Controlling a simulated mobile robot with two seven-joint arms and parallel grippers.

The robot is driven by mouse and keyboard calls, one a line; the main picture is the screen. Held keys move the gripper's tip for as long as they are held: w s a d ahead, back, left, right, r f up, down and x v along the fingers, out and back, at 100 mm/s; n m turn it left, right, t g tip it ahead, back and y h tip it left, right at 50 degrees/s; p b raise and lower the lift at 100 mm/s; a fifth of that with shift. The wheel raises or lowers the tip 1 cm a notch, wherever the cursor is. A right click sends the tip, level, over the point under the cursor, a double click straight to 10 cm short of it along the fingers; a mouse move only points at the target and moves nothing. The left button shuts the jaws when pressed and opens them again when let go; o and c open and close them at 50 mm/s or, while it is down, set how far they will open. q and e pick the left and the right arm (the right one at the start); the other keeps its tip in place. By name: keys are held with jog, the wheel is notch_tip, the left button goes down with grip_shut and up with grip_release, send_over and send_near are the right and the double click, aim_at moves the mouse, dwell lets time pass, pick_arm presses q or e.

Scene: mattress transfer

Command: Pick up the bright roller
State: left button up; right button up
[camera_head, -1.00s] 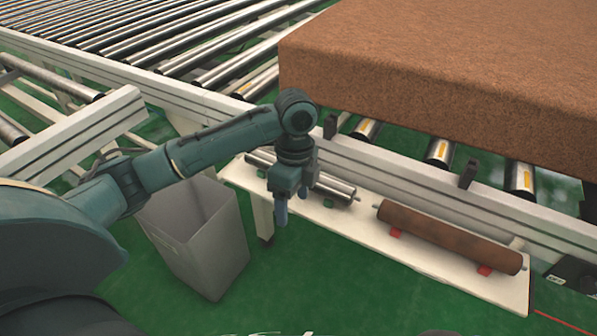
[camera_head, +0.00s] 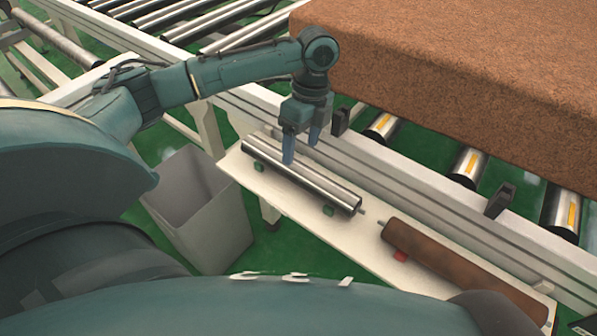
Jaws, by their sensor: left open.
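The bright roller (camera_head: 325,190) is a shiny silver cylinder. It lies on green supports on the white shelf (camera_head: 300,230), on the shelf's left half. My left gripper (camera_head: 301,150) points down, open and empty, above the roller's left half. Its two blue fingers are apart, and one overlaps the roller in the picture. I cannot tell whether it touches. My right gripper is not in view.
A rusty brown roller (camera_head: 460,270) lies on red supports at the shelf's right. A grey bin (camera_head: 200,215) stands left of the shelf. Behind are a white conveyor rail (camera_head: 420,200) with black brackets and a large brown mattress (camera_head: 450,60).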

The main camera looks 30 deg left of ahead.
aim_at(298, 164)
pick_arm(q)
jog(key=shift+s+f, duration=0.25)
jog(key=shift+f, duration=0.95)
jog(key=shift+s+a+f+b, duration=0.15)
jog(key=shift+f+b, duration=0.1)
jog(key=shift+f, duration=0.55)
jog(key=shift+s+d+f+b, duration=0.15)
jog(key=shift+f+b, duration=0.1)
jog(key=shift+f, duration=0.5)
jog(key=shift+s+a+f+b, duration=0.15)
jog(key=shift+f+b, duration=0.1)
jog(key=shift+f, duration=0.55)
jog(key=shift+c, duration=0.2)
jog(key=c, duration=1.3)
jog(key=shift+r, duration=0.1)
jog(key=shift+c, duration=0.7)
